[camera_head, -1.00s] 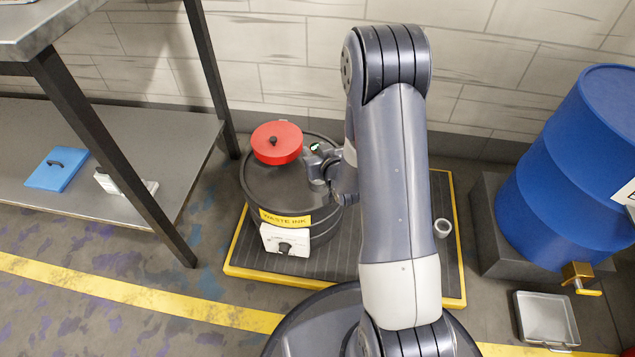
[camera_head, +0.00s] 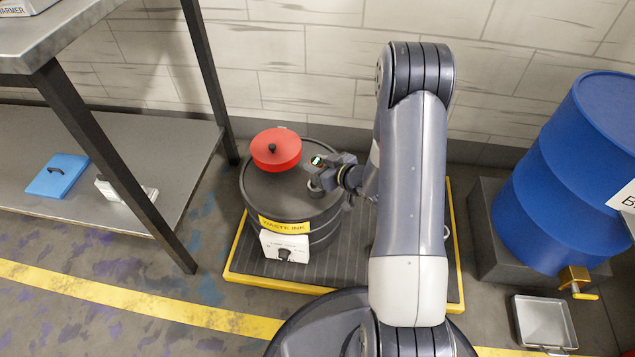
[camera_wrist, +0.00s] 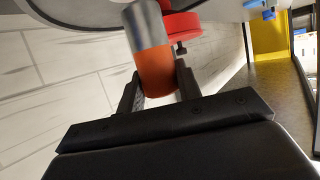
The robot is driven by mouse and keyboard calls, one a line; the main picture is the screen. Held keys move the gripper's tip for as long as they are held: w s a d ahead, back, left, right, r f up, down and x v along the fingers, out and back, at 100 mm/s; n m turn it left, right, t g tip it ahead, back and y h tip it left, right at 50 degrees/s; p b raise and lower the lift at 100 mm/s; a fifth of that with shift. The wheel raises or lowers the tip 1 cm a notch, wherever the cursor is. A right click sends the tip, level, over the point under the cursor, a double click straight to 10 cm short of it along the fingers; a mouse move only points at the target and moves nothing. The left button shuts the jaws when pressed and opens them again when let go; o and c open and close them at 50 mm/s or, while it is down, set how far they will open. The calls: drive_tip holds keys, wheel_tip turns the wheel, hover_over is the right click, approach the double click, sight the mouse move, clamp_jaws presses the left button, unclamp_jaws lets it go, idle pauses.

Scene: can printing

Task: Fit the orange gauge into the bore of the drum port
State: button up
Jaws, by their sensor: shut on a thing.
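The drum (camera_head: 270,200), dark grey with a "WASTE INK" label, stands on a yellow-edged platform. My gripper (camera_head: 325,176) is over the right part of its top, right of the red lid (camera_head: 276,149). In the wrist view my gripper (camera_wrist: 160,80) is shut on the orange gauge (camera_wrist: 157,70), whose plain metal end (camera_wrist: 146,22) points away from the jaws toward the drum top. The port's bore is not clearly visible, and I cannot tell whether the metal end is in it. The gauge is hidden in the head view.
A metal shelf (camera_head: 90,170) with a blue clipboard-like item (camera_head: 57,175) is at left. A wall (camera_head: 300,70) closes the back.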

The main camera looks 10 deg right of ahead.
drive_tip(key=shift+f+b, duration=0.9)
drive_tip(key=shift+f, duration=1.6)
drive_tip(key=shift+f, duration=0.15)
drive_tip(key=o, duration=1)
drive_tip(key=shift+o, duration=0.2)
drive_tip(key=shift+r, duration=0.2)
drive_tip(key=p+v, duration=0.3)
drive_tip(key=v, duration=0.9)
drive_tip(key=shift+f, duration=0.15)
